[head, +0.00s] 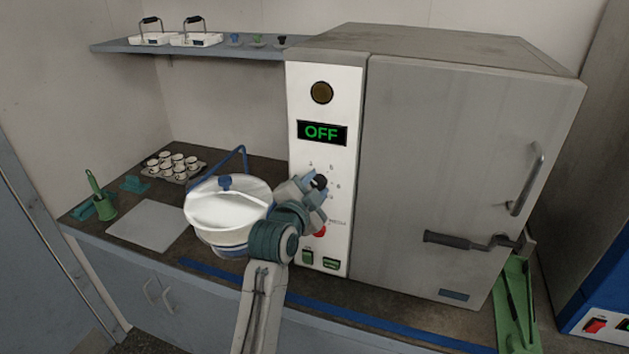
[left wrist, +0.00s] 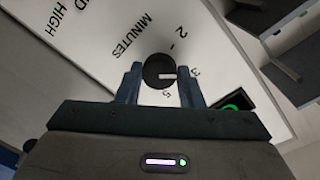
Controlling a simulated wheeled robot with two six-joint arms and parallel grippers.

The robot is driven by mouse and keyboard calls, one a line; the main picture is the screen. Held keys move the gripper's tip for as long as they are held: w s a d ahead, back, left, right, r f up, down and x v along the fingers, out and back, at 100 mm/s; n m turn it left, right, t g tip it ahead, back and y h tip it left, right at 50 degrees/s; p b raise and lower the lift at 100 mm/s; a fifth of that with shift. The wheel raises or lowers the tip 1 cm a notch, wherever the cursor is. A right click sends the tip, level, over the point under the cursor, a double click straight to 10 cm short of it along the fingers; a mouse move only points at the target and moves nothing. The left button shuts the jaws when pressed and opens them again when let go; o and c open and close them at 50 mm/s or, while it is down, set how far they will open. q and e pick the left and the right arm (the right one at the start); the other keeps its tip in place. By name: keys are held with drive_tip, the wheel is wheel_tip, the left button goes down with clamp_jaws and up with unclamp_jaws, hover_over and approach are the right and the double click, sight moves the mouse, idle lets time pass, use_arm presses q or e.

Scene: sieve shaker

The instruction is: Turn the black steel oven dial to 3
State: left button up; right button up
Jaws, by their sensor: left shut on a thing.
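The oven (head: 450,170) is a steel box with a white control panel (head: 325,75). My left gripper (head: 317,184) is at the panel, shut on the black dial (head: 320,182). In the left wrist view the dial (left wrist: 154,67) sits between the two fingers of the gripper (left wrist: 160,84). Its white mark points to the right in that view, toward the printed 3 (left wrist: 195,72). A 2 and a 5 are printed to either side of it. The display (head: 322,132) reads OFF in green. My right gripper is not in view.
A white lidded pot (head: 228,205) with a blue handle stands left of my left arm. A cup tray (head: 174,166), a grey plate (head: 148,226) and a green holder (head: 102,205) are farther left. The oven door is shut. A red button (head: 319,231) is below the dial.

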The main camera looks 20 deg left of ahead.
use_arm(q)
drive_tip(key=shift+m+p, duration=0.5)
drive_tip(key=shift+m, duration=0.6)
drive_tip(key=o, duration=1)
drive_tip(key=shift+s, duration=0.35)
drive_tip(key=s+b, duration=0.3)
drive_tip(key=s, duration=0.7)
drive_tip(key=shift+a+r, duration=0.25)
drive_tip(key=shift+r, duration=0.1)
